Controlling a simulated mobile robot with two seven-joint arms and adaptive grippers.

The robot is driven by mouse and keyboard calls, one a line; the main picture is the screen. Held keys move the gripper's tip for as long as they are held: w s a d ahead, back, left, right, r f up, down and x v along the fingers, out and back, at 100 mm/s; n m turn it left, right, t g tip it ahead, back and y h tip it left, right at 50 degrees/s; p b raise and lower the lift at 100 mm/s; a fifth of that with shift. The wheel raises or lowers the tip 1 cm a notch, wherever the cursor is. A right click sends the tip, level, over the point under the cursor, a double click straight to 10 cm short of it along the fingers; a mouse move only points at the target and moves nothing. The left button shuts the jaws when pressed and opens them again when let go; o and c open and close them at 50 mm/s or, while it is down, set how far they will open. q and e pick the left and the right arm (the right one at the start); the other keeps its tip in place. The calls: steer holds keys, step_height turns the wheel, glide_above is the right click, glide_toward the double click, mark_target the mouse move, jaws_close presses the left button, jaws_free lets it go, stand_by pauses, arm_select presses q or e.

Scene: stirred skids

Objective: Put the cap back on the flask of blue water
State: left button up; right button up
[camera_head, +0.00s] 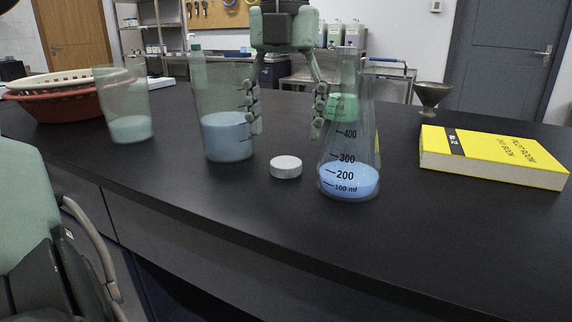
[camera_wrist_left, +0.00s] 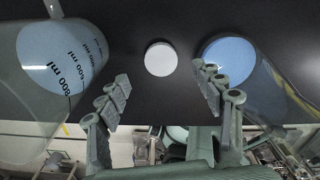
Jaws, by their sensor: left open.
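The white round cap (camera_head: 286,167) lies flat on the black bench; it also shows in the left wrist view (camera_wrist_left: 160,59). The conical flask (camera_head: 349,152) stands upright just right of the cap, with blue water low in it and its narrow neck uncapped. My left gripper (camera_head: 287,132) hangs fingers-down above and behind the cap, open and empty. Its right finger overlaps the flask's left side in the head view; I cannot tell whether they touch. In the left wrist view the cap lies between and beyond the spread fingertips (camera_wrist_left: 161,84). My right gripper is out of view.
A beaker of blue liquid (camera_head: 226,140) stands left of the cap, and a pale green one (camera_head: 130,128) farther left. Red and white baskets (camera_head: 60,100) sit at far left. A green-filled vessel stands behind the flask. A yellow book (camera_head: 490,155) and funnel (camera_head: 432,95) lie right. The front bench is clear.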

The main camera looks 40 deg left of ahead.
mark_target(286, 162)
arm_select(q)
step_height(286, 162, down, 4)
steer(key=shift+d+f, duration=0.1)
steer(key=shift+d, duration=0.05)
steer(key=shift+s+f, duration=0.1)
steer(key=shift+f, duration=0.45)
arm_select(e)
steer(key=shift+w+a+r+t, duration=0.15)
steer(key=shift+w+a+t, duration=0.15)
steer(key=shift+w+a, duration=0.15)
arm_select(q)
steer(key=shift+c, duration=0.4)
steer(key=c, duration=0.8)
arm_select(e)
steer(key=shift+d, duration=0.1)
arm_select(q)
steer(key=shift+r, duration=0.15)
steer(key=shift+c, duration=0.2)
